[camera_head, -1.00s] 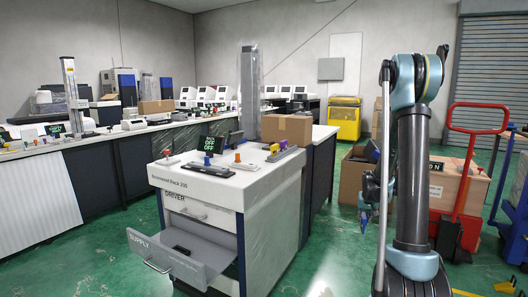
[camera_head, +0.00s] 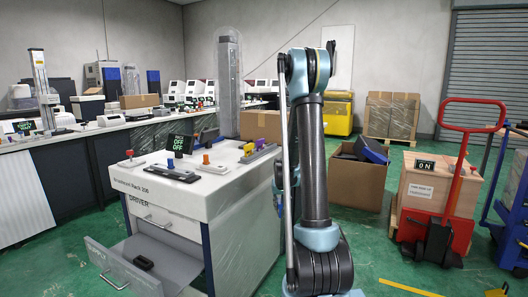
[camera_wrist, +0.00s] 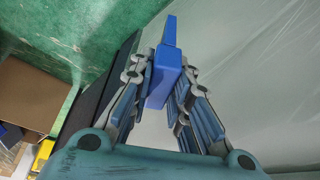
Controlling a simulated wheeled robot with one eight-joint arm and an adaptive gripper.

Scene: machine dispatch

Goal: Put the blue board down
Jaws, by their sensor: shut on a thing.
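The blue board (camera_wrist: 157,92) shows in the wrist view as a bright blue block with a narrower upper part. My gripper (camera_wrist: 168,72) is shut on it, with the fingers on either side. A pale translucent surface lies behind and to the right of the board. I cannot tell how far the board is from it. In the head view my arm stands upright right of the white cabinet (camera_head: 235,188), and the held board cannot be made out clearly there.
The lower drawer (camera_head: 122,270) is pulled out with a small dark object (camera_head: 144,263) inside. A cardboard box (camera_head: 357,184) holding dark and blue items stands right of my arm. A red pallet truck (camera_head: 447,218) is farther right. Green floor lies between.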

